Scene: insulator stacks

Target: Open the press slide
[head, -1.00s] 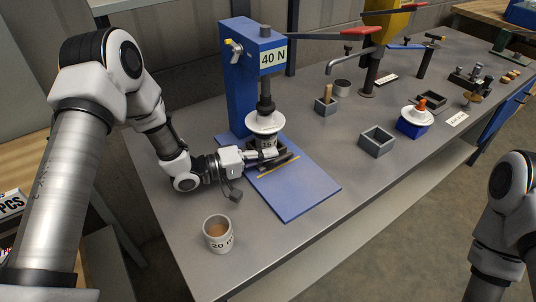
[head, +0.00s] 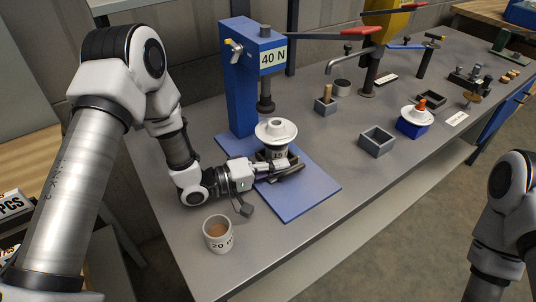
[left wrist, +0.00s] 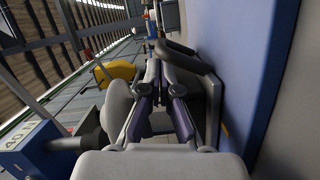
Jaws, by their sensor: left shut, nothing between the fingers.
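The blue press (head: 242,90) has a "40 N" label and a dark ram (head: 265,95). The press slide carries a stack with a white insulator disc (head: 276,131) on top, forward of the ram and clear of it. The slide's dark handle (head: 291,174) lies over the blue base plate (head: 305,200), partly hidden by my gripper. My left gripper (head: 292,163) is shut with nothing between its fingers, beside the stack and at the handle. In the left wrist view, the grey handle loop (left wrist: 208,65) is right beside my fingers (left wrist: 163,80); contact is hard to tell. My right gripper is out of view.
A cup marked "20" (head: 218,234) stands near my left wrist at the front edge. Grey open boxes (head: 377,142) and a blue holder with a white disc (head: 415,124) stand to the right. The table between base plate and boxes is clear.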

